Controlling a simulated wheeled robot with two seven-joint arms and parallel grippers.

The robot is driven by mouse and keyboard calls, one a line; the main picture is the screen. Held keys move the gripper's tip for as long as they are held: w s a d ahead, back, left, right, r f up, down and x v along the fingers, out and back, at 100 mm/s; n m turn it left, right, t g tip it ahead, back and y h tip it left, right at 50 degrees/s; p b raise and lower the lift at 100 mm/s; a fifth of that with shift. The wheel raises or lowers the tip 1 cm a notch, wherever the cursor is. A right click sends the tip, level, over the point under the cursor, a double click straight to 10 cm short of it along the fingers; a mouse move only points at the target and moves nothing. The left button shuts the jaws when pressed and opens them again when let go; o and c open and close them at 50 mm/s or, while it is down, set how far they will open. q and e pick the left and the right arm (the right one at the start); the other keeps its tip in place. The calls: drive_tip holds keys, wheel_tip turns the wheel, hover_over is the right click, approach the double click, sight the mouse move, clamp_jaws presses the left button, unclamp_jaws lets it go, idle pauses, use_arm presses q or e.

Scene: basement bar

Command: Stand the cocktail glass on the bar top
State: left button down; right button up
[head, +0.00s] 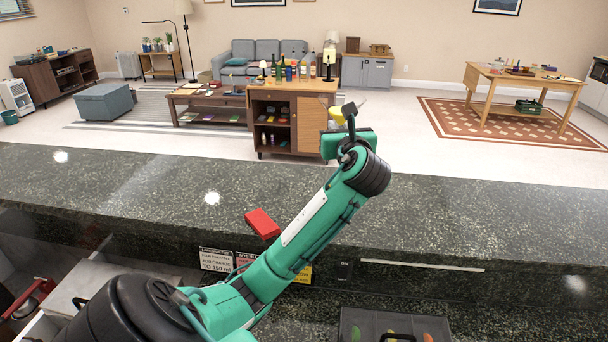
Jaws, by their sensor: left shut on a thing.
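The bar top (130,192) is dark speckled stone and runs across the whole head view. My left arm reaches up from the lower left over it. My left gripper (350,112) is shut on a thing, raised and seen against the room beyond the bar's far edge. A small yellow piece (336,117) shows just left of its fingers. It looks like part of the cocktail glass, but the gripper hides most of it and its tilt cannot be told. My right gripper is out of view.
A red block-like thing (262,223) lies on the bar top beside my left forearm. The bar top is otherwise mostly clear on both sides. A dark case (375,325) stands below at the front. A wooden cabinet with bottles (270,103) stands beyond the bar.

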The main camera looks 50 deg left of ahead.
use_arm(q)
drive_tip(key=shift+a, duration=0.15)
wheel_tip(320, 180, down, 6)
drive_tip(key=shift+f+p, duration=0.2)
drive_tip(key=shift+p, duration=0.35)
wheel_tip(320, 180, down, 13)
drive_tip(key=shift+r+p, duration=0.15)
drive_tip(key=shift+p, duration=0.8)
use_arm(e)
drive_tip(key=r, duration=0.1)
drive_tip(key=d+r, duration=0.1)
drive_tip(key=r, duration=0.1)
use_arm(q)
drive_tip(key=shift+f, duration=0.3)
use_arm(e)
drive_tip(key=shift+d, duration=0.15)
use_arm(q)
drive_tip(key=c, duration=1.5)
unclamp_jaws()
drive_tip(key=shift+s, duration=0.1)
drive_tip(key=shift+o, duration=0.2)
drive_tip(key=shift+r, duration=0.1)
